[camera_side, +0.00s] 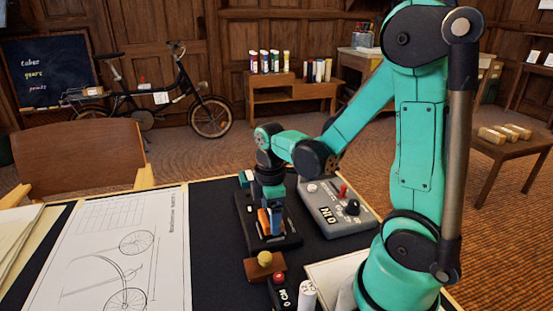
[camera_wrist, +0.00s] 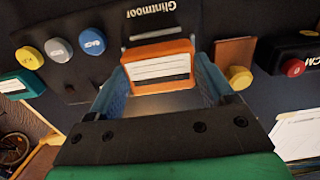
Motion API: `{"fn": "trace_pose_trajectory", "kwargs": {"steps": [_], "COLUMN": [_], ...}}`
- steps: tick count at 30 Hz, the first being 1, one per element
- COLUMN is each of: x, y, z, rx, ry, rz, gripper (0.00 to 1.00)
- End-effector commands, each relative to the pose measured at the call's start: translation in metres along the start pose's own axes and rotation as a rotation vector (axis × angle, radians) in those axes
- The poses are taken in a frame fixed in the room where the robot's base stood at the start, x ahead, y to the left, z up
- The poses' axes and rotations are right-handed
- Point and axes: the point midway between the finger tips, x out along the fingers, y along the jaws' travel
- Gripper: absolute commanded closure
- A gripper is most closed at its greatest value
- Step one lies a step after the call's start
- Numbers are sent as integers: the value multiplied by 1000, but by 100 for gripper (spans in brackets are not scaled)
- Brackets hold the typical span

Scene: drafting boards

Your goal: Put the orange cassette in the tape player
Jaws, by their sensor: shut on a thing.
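The orange cassette (camera_wrist: 158,60), with a white lined label, sits between the blue fingers of my gripper (camera_wrist: 162,75) in the wrist view. My gripper is shut on it. In the side view a bit of the cassette (camera_side: 264,221) shows orange at the fingertips. The tape player (camera_side: 285,241) is a black box under my gripper. In the wrist view the player (camera_wrist: 105,22) carries the word Glintmoor and yellow, grey and blue round buttons. The cassette is over or at the player's front part; whether it is inside an opening is hidden.
A brown block with a yellow knob (camera_side: 265,264) and a black box with a red button (camera_side: 281,291) stand in front of the player. A grey box with knobs (camera_side: 340,210) is close on the right. A bicycle drawing (camera_side: 120,250) lies left.

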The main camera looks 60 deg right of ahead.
Motion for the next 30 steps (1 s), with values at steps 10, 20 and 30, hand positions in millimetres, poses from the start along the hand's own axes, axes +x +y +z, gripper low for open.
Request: {"fn": "trace_pose_trajectory", "kwargs": {"steps": [10, 20, 30], "x": [0, 2, 7], "y": [0, 0, 0], "z": [0, 0, 0], "rx": [0, 0, 0], "ry": [0, 0, 0], "rz": [0, 0, 0], "gripper": [77, 77, 77]}}
